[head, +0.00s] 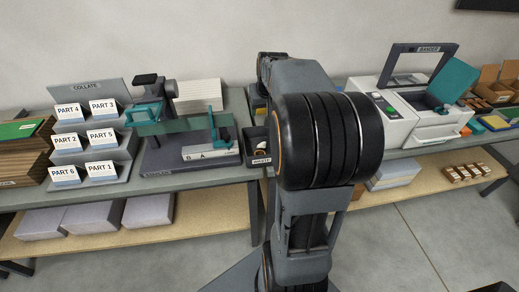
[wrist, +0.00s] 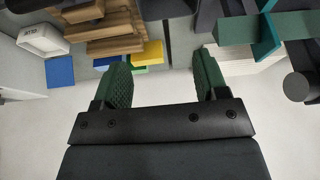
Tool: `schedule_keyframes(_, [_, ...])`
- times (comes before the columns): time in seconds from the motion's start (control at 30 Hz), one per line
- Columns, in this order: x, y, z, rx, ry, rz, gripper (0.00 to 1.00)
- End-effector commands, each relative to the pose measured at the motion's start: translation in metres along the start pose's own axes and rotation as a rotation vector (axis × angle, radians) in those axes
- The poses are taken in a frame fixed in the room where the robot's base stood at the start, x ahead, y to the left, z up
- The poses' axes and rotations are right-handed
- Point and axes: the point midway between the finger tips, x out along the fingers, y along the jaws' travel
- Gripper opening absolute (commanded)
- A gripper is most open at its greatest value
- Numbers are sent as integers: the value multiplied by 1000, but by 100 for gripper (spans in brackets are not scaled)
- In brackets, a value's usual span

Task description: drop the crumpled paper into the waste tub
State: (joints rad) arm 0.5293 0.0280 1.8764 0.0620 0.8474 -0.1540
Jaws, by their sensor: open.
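The waste tub (head: 249,141) is a small dark open box with a white label, on the bench just left of my arm in the head view. My arm hides its right side. A small pale and yellowish thing (head: 262,147) shows inside the tub; I cannot tell whether it is the crumpled paper. I make out no crumpled paper elsewhere. My gripper (wrist: 162,72) shows in the wrist view with its two green fingers wide apart and nothing between them. In the head view my arm hides the fingers.
Left of the tub stand a grey-and-teal bench device (head: 155,113) and the collate rack (head: 92,150) with part cards. The wrist view shows brown stacks (wrist: 105,35), a yellow block (wrist: 152,53) and a blue block (wrist: 60,72).

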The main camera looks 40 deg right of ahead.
Motion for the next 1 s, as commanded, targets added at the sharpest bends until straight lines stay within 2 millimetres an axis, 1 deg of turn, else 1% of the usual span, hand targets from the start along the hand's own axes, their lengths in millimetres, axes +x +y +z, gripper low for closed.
schedule_keyframes(0.03, [-8,0,0,0,3,1,67])
schedule_keyframes(0.1, [-18,0,0,0,2,1,67])
schedule_keyframes(0.2, [-28,0,0,0,2,0,67])
schedule_keyframes(0.3, [-34,0,0,0,0,0,67])
schedule_keyframes(0.5, [-38,0,0,0,-1,0,67])
schedule_keyframes(1.0, [-38,0,0,0,-1,0,67])
